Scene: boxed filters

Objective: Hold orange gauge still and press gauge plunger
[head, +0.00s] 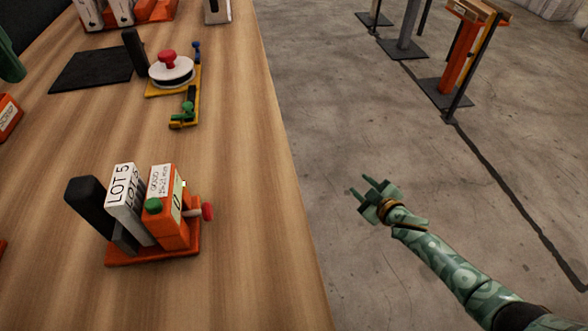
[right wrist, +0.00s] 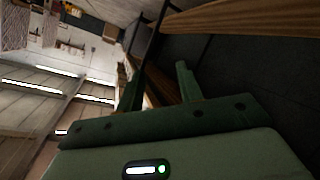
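The orange gauge (head: 168,221) stands on an orange base at the near part of the wooden table in the head view. It has a green knob (head: 153,205) on its front and a red-tipped plunger (head: 207,211) sticking out to the right. A white box marked LOT 5 (head: 122,198) stands in the gauge, beside a dark upright block (head: 87,203). My right gripper (head: 367,186) is out over the floor, right of the table edge, apart from the gauge. Its fingers are open and empty, and they also show in the right wrist view (right wrist: 160,90). My left gripper is not clearly seen; only a green piece shows at the left edge.
A yellow fixture (head: 188,107) with a white disc and red knob (head: 168,60) stands farther back, by a black mat (head: 92,69). Orange racks with boxes stand at the far end. The table right of the plunger is clear up to its edge.

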